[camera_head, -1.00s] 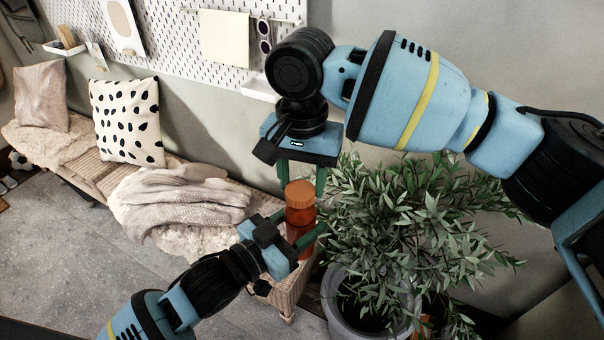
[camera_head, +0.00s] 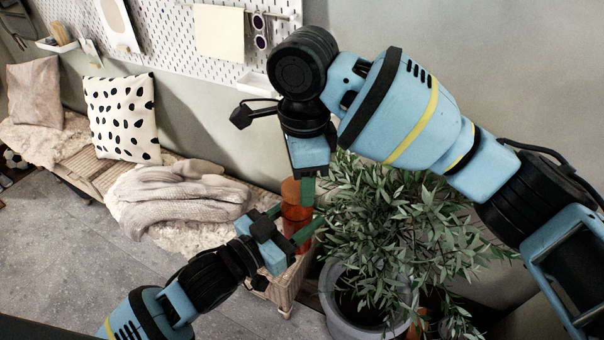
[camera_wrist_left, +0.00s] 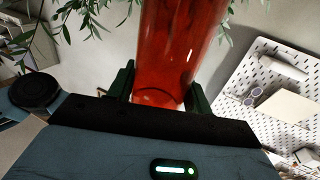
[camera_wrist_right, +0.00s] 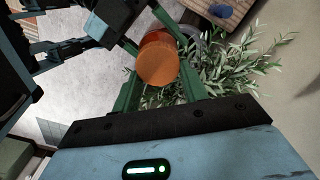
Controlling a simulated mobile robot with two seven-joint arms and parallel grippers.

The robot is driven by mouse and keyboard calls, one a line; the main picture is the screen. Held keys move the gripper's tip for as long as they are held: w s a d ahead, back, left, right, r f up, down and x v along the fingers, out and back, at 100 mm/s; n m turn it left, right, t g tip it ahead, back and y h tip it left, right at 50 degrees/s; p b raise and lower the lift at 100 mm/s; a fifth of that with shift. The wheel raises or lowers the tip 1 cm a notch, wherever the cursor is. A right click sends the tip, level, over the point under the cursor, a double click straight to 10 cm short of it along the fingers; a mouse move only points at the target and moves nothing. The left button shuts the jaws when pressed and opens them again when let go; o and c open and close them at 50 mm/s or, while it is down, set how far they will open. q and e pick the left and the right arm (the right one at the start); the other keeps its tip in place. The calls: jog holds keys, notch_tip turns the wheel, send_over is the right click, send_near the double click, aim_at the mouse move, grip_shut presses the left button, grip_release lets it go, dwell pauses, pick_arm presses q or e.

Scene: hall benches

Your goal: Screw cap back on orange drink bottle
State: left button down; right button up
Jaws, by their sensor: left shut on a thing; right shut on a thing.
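The orange drink bottle (camera_head: 298,212) stands upright, a see-through red-orange body with an orange cap (camera_head: 290,188) at its top. My left gripper (camera_head: 288,228) is shut on the bottle body from the side. In the left wrist view the bottle (camera_wrist_left: 175,50) sits between the green fingers. My right gripper (camera_head: 305,190) points down from above and is shut on the cap. In the right wrist view the ridged cap (camera_wrist_right: 158,65) lies between the fingertips. In the head view the right gripper partly hides the cap, so how it sits on the neck cannot be told.
A leafy plant (camera_head: 405,225) in a grey pot (camera_head: 350,318) stands close to the right of the bottle. A bench with a blanket (camera_head: 175,200) and a spotted cushion (camera_head: 122,118) is behind and left. A pegboard (camera_head: 170,35) hangs on the wall.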

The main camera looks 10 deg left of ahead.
jog(key=m, duration=0.3)
jog(key=shift+s+m, duration=0.15)
jog(key=shift+m, duration=0.15)
jog(key=o, duration=1)
jog(key=shift+r, duration=2.25)
jog(key=shift+o, duration=0.4)
